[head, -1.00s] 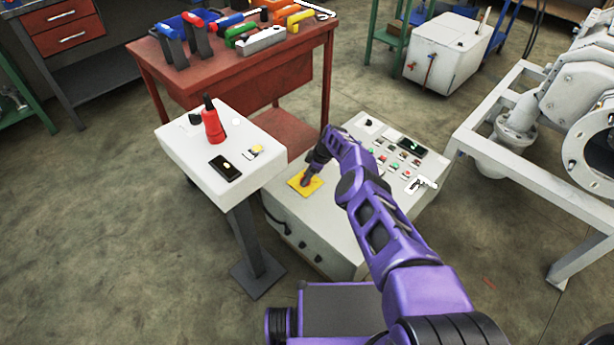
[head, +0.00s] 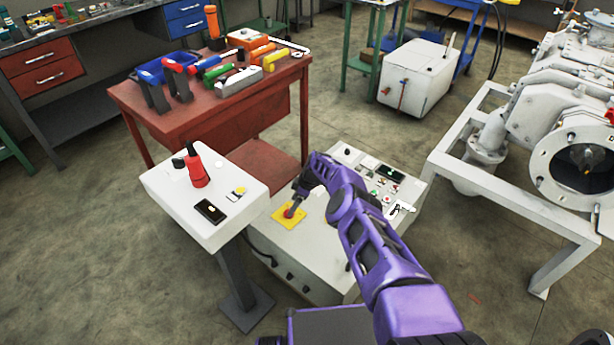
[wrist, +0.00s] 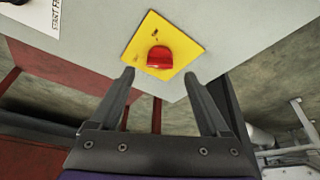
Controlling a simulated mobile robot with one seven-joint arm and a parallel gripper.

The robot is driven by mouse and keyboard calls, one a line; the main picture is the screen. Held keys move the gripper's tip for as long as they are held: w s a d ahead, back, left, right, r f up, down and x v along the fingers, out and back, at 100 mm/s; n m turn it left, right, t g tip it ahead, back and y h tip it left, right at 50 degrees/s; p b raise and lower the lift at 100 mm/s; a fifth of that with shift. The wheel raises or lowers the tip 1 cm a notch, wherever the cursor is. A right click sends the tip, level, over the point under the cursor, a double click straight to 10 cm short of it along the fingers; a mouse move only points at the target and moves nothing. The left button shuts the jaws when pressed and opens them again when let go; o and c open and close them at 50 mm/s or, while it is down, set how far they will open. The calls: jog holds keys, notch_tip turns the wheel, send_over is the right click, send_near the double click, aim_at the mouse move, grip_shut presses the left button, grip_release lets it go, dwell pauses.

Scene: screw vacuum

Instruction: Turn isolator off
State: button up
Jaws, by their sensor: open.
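The isolator is a red knob (wrist: 159,57) on a yellow square plate (wrist: 180,35), fixed to the grey control cabinet. In the head view the yellow plate (head: 280,219) sits at the cabinet's near left corner, and my gripper partly covers it. My gripper (wrist: 159,74) is open, with one finger on each side below the red knob in the wrist view. The knob lines up between the fingers. I cannot tell how far the fingertips are from the plate, and nothing is held.
The cabinet (head: 325,268) has buttons and a small display at its far right. A white pedestal (head: 180,205) with a red handle (head: 196,170) stands close on the left. A red tool table (head: 215,112) is behind, and a white pump frame (head: 500,205) is on the right.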

jog(key=p+v, duration=0.5)
jog(key=v, duration=0.8)
jog(key=shift+d, duration=0.2)
jog(key=shift+s+a, duration=0.1)
jog(key=m+t+h+b, duration=0.3)
jog(key=m+h+b, duration=0.35)
jog(key=m, duration=1.15)
send_near(288, 210)
jog(key=shift+y, duration=0.55)
jog(key=b+x, duration=0.1)
jog(key=x, duration=0.1)
jog(key=d+b+x, duration=0.1)
jog(key=b+x, duration=0.1)
jog(key=x, duration=0.1)
jog(key=b+x, duration=0.1)
jog(key=x, duration=0.2)
jog(key=shift+s+d+f, duration=0.1)
jog(key=shift+d+f, duration=0.05)
jog(key=shift+f, duration=0.1)
jog(key=shift+c, duration=0.3)
